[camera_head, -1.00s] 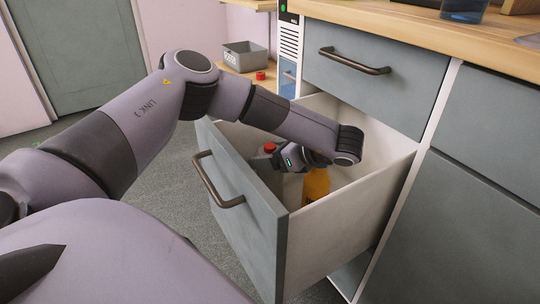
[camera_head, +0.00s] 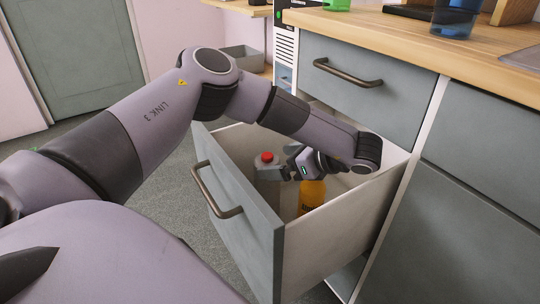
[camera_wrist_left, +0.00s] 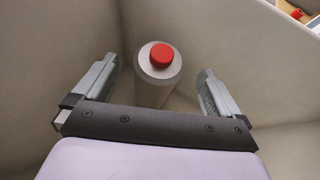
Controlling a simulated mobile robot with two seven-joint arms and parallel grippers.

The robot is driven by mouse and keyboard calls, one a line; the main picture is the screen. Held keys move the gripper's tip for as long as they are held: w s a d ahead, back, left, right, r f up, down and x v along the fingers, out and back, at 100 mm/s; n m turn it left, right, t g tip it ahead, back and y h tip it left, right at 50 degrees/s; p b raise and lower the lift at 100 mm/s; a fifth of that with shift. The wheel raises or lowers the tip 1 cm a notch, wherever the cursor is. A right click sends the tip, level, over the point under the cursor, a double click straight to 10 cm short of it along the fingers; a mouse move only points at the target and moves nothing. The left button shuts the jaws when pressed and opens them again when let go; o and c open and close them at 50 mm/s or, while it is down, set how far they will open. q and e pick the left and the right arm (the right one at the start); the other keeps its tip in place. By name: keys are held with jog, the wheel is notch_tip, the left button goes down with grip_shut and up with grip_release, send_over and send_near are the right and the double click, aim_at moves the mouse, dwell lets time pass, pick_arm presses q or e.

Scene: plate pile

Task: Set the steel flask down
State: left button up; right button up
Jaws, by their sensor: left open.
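The steel flask (camera_head: 267,172) is grey with a red cap and is inside the open drawer, close behind its front panel. In the left wrist view the flask (camera_wrist_left: 148,92) shows from above, near a drawer corner. My left gripper (camera_head: 287,172) reaches into the drawer beside the flask, from the right. In the wrist view its two fingers are spread wide, with the flask between them and a gap on each side. The flask's base is hidden in the head view. My right gripper is not in view.
An orange bottle (camera_head: 312,194) stands in the drawer below my left wrist. The open drawer's front panel (camera_head: 238,215) and side wall (camera_head: 345,222) surround the space. A closed drawer (camera_head: 360,85) and wooden counter (camera_head: 400,35) are above. A grey bin (camera_head: 245,58) is behind.

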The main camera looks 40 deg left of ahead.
pick_arm(q)
jog(key=shift+p+v, duration=0.35)
jog(key=shift+v, duration=1.1)
